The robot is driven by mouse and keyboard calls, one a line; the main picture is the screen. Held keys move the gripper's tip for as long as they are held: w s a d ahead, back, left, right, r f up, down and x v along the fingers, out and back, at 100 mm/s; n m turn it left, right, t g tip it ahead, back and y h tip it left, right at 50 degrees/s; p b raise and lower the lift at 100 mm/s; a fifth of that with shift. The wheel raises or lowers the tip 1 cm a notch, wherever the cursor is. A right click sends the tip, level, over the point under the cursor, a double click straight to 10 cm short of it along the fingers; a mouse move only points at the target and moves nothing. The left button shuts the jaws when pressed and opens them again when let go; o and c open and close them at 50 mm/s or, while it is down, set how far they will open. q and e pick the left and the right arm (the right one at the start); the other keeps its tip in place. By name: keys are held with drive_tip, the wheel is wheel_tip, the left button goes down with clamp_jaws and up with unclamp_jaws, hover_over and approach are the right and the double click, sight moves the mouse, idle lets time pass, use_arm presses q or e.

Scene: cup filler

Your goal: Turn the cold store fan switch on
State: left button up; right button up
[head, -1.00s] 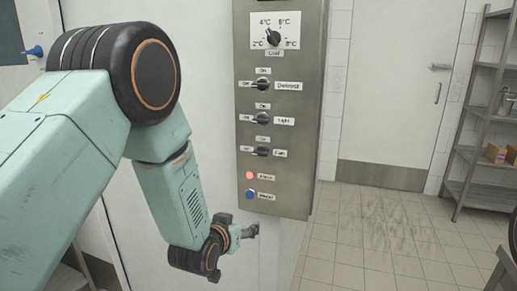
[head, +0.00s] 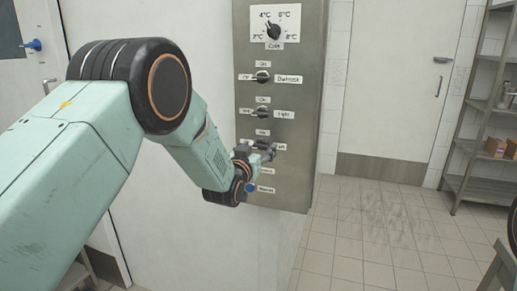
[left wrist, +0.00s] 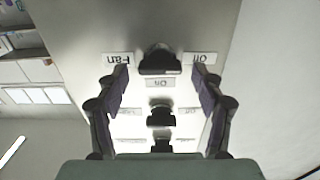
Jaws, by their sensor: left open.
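The fan switch is a black rotary knob (left wrist: 160,62) on the metal control panel (head: 302,110). In the left wrist view, which is upside down, it sits between the tips of my left gripper (left wrist: 162,75), with the labels "Fan" (left wrist: 117,59), "Off" (left wrist: 199,58) and "On" (left wrist: 164,83) around it. The fingers are open, one on each side; contact is not visible. In the head view my left gripper (head: 262,152) is at the fan row and hides the knob. Its exact turn is hard to tell.
Above are the light knob (head: 262,112), the defrost knob (head: 262,77) and a temperature dial (head: 273,32).

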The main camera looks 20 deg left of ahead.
use_arm(q)
drive_tip(key=shift+w, duration=0.35)
drive_tip(key=shift+c, duration=0.4)
drive_tip(key=c, duration=1.1)
